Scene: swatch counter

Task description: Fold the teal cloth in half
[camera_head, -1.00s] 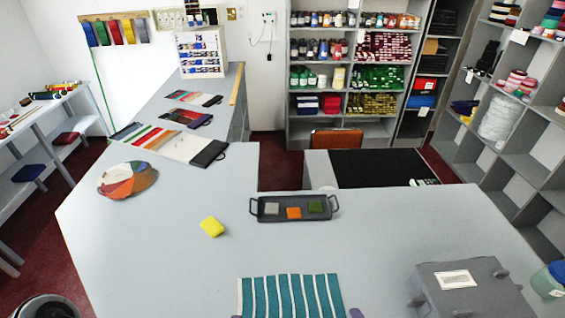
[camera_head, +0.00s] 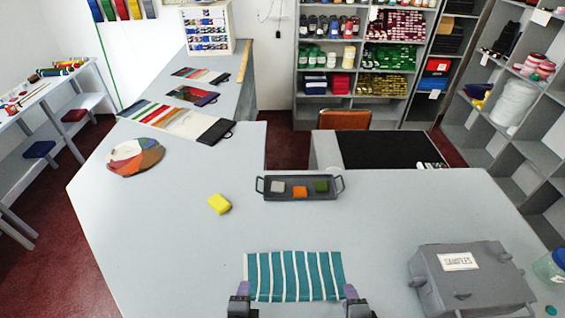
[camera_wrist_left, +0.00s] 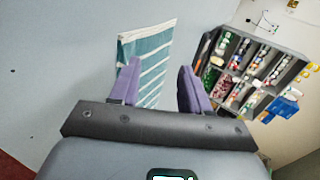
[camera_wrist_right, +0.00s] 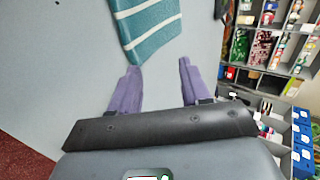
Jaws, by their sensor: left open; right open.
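The teal cloth (camera_head: 292,276) with white stripes lies on the grey counter at the front middle in the head view. My left gripper (camera_head: 241,289) is at its near left corner, and my right gripper (camera_head: 351,291) is at its near right corner. In the left wrist view the open purple fingers (camera_wrist_left: 158,72) stand apart, and the cloth (camera_wrist_left: 152,58) shows behind and between them. In the right wrist view the open fingers (camera_wrist_right: 158,68) are apart, with a cloth corner (camera_wrist_right: 150,45) close to the left fingertip. I cannot tell whether either gripper touches the cloth.
A grey SAMPLES box (camera_head: 472,279) stands right of the cloth, with a jar (camera_head: 552,266) beyond it. A yellow block (camera_head: 219,204) and a dark tray (camera_head: 299,194) with colored swatches lie behind the cloth. The counter left of the cloth is clear.

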